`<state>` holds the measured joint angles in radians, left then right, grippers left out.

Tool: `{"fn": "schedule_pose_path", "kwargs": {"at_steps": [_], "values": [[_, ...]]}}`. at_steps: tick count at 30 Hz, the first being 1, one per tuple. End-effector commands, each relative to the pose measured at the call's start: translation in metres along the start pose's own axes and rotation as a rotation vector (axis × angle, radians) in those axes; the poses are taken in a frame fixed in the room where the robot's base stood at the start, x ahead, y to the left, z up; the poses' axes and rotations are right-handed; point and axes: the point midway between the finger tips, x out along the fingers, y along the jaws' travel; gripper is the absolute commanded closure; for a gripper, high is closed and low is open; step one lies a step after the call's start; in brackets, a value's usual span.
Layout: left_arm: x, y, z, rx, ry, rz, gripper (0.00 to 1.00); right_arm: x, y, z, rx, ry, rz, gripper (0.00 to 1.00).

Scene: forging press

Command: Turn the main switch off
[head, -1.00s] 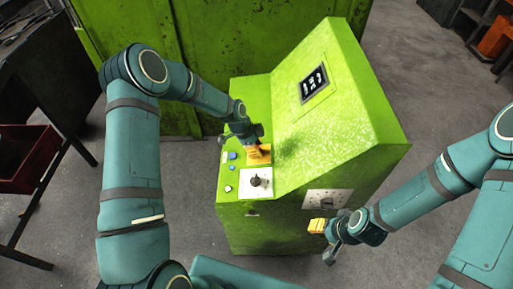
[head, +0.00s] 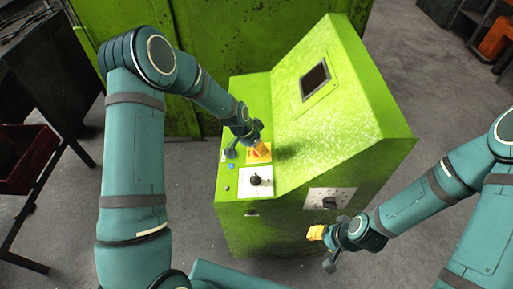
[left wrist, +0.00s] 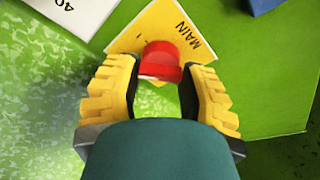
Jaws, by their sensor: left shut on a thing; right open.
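The main switch is a red knob (left wrist: 162,60) on a yellow plate (left wrist: 137,32) marked MAIN. The console screen (head: 315,80) is dark. My right gripper (head: 325,247) is open and empty before the console's front.
The green console (head: 300,225) also carries a black knob on a white plate (head: 256,181), small buttons (head: 231,166) and a front plate with a dark knob (head: 330,202). A green machine wall (head: 200,40) stands behind. A dark red bin (head: 25,160) is at the left.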

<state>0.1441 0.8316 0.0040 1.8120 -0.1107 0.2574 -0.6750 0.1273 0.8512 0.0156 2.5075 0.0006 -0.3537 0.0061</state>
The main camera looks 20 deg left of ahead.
Motion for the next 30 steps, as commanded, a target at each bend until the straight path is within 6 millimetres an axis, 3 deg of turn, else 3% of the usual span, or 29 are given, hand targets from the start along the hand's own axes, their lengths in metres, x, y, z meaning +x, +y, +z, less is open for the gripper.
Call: {"fn": "schedule_pose_path", "kwargs": {"at_steps": [18, 30], "values": [[0.0, 0.003, 0.001, -0.557, -0.006, -0.133, 0.93, -0.002, -0.001, 0.0, 0.0, 0.0, 0.0, 0.53], [0.001, 0.003, 0.001, -0.805, -0.006, -0.192, 0.93, -0.01, -0.004, -0.004, 0.003, 0.008, 0.001, 0.53]]}}
